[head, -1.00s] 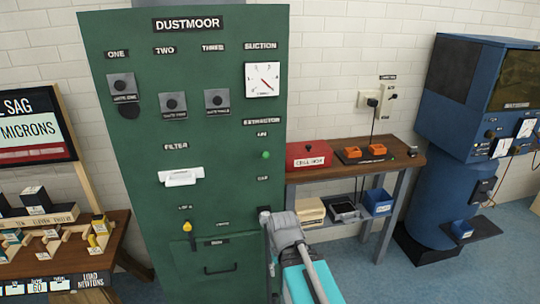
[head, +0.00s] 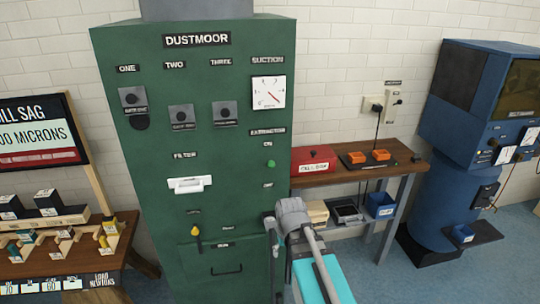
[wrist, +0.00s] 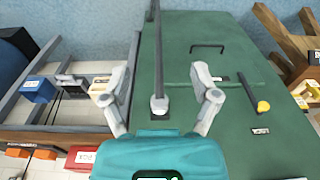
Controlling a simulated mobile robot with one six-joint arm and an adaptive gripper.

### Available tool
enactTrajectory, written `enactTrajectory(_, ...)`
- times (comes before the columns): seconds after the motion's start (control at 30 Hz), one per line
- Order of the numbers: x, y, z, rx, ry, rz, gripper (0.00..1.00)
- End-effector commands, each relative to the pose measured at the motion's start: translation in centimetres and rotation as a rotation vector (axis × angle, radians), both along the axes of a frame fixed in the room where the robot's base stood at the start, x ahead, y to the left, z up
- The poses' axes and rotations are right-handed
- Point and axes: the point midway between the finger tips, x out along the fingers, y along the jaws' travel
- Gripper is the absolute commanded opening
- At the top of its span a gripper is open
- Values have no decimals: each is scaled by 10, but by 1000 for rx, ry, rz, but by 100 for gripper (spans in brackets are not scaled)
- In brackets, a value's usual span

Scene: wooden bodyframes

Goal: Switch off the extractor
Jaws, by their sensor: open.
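The extractor is a tall green cabinet (head: 150,225) labelled DUSTMOOR. On its right side, under an extractor label, a round green knob or lamp (head: 270,163) sits between an upper ON label and a lower label, probably OFF. My gripper (head: 280,218) is low in front of the cabinet's right edge, below that knob. In the wrist view my gripper (wrist: 160,76) is open, its fingers apart over the green face. A thin grey rod (wrist: 156,45) with a pale end shows between them. I cannot tell whether it touches them. The green knob is not visible there.
A wooden bench (head: 345,174) with a red box (head: 314,153) and orange items stands right of the cabinet. A blue machine (head: 455,130) is farther right. A yellow-handled lever (head: 196,234) is low on the cabinet. Another wooden table (head: 125,250) is at left.

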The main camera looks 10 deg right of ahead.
Motion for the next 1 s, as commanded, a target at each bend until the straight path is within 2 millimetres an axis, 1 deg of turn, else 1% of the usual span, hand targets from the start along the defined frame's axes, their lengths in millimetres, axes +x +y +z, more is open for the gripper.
enactTrajectory(0.03,9,0,21,2,-11,8,78)
enactTrajectory(0.57,78,-1,126,10,-126,91,78)
enactTrajectory(1.0,135,-3,214,6,-223,157,78)
